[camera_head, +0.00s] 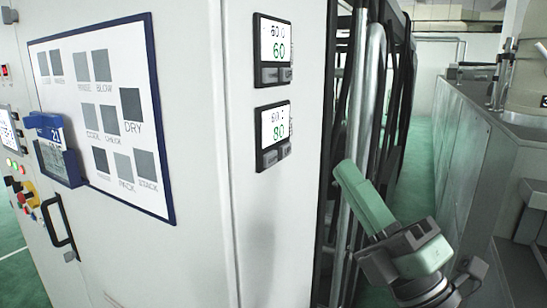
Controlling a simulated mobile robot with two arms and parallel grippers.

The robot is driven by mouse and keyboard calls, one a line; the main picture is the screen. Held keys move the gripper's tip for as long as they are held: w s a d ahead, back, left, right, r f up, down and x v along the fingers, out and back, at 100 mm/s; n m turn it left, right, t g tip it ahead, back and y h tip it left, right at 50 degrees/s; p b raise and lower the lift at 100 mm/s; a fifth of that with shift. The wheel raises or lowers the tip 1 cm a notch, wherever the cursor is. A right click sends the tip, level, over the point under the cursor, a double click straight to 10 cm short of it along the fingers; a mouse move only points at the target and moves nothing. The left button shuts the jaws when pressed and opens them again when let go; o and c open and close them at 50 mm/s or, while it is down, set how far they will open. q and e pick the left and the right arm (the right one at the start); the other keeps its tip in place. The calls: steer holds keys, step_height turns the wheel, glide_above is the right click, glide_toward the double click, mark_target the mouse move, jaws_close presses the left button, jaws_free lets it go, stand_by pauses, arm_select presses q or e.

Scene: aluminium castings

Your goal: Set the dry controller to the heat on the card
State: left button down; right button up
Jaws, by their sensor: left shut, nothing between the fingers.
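Two small controllers sit one above the other on the narrow side face of the white cabinet. The upper controller (272,50) shows a dark number that looks like 60.0 over a green 60. The lower controller (273,135) shows a dark number, blurred, over a green 80. Each has dark buttons along its bottom. I cannot read which one is for dry. My right gripper is out of view.
A blue-edged board (105,160) with grey squares, one labelled DRY (131,110), hangs on the cabinet (205,230). A black handle (62,228) and coloured buttons are at far left. Pipes and dark frames stand behind my gripper. Grey machinery (460,150) lines the right.

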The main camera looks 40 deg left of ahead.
arm_select(q)
steer(key=s+a, duration=0.1)
steer(key=a, duration=0.6)
steer(key=shift+s+a+g+p, duration=0.25)
steer(key=shift+s+g+p, duration=0.05)
steer(key=shift+s+p, duration=0.15)
stand_by(1.6)
steer(key=shift+a, duration=0.4)
steer(key=shift+s+a, duration=0.15)
steer(key=shift+a, duration=0.25)
stand_by(0.5)
steer(key=shift+d, duration=0.8)
steer(key=shift+w, duration=0.2)
steer(key=shift+w+d, duration=0.2)
steer(key=shift+d, duration=0.6)
steer(key=shift+w+d, duration=0.15)
steer(key=shift+d, duration=0.65)
steer(key=shift+w+d, duration=0.2)
steer(key=shift+d, duration=0.6)
stand_by(0.5)
